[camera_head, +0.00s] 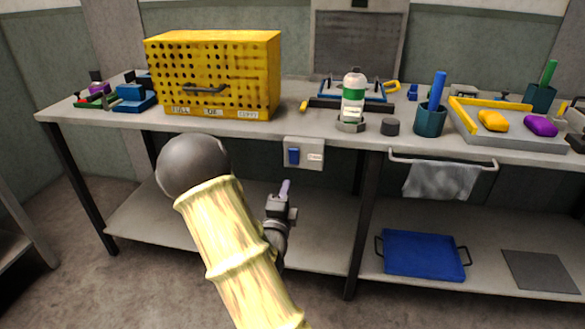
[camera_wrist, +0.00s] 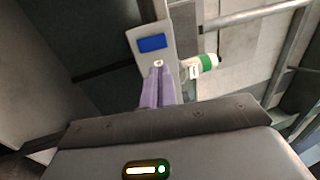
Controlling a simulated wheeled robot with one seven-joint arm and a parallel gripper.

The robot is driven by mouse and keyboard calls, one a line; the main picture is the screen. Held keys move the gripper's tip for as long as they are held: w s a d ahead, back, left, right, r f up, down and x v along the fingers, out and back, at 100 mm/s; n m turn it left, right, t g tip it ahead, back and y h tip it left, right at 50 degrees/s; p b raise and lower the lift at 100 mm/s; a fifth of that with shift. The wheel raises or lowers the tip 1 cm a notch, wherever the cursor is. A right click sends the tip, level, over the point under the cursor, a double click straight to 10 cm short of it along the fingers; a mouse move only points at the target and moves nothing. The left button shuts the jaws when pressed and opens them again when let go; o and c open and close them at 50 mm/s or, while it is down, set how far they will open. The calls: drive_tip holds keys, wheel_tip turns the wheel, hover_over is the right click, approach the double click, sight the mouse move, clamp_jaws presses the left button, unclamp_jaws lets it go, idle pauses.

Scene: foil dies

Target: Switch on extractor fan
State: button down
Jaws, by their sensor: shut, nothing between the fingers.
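A grey switch plate (camera_head: 304,154) with a blue rocker switch (camera_head: 294,156) and a small white label (camera_head: 315,157) hangs under the front edge of the bench. In the wrist view the blue switch (camera_wrist: 152,43) shows on the plate (camera_wrist: 168,22), beyond the fingertips. My gripper (camera_head: 285,188) is shut and empty, with purple fingers pointing up, below the plate in the head view. In the wrist view my gripper (camera_wrist: 158,75) has its fingertips close to the plate's lower part. I cannot tell whether they touch it. A grey vent panel (camera_head: 358,46) is on the back wall.
The bench (camera_head: 200,123) carries a yellow perforated box (camera_head: 215,75), a white and green bottle (camera_head: 353,98), a teal cup (camera_head: 430,120) and a grey tray (camera_head: 510,138). A rail with a cloth (camera_head: 441,181) is right of the plate. A blue tray (camera_head: 422,254) lies on the lower shelf.

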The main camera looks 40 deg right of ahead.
sight(294, 154)
drive_tip(key=x, duration=1)
drive_tip(key=shift+w+d+r, duration=0.1)
drive_tip(key=shift+w+d, duration=0.15)
drive_tip(key=shift+w, duration=0.1)
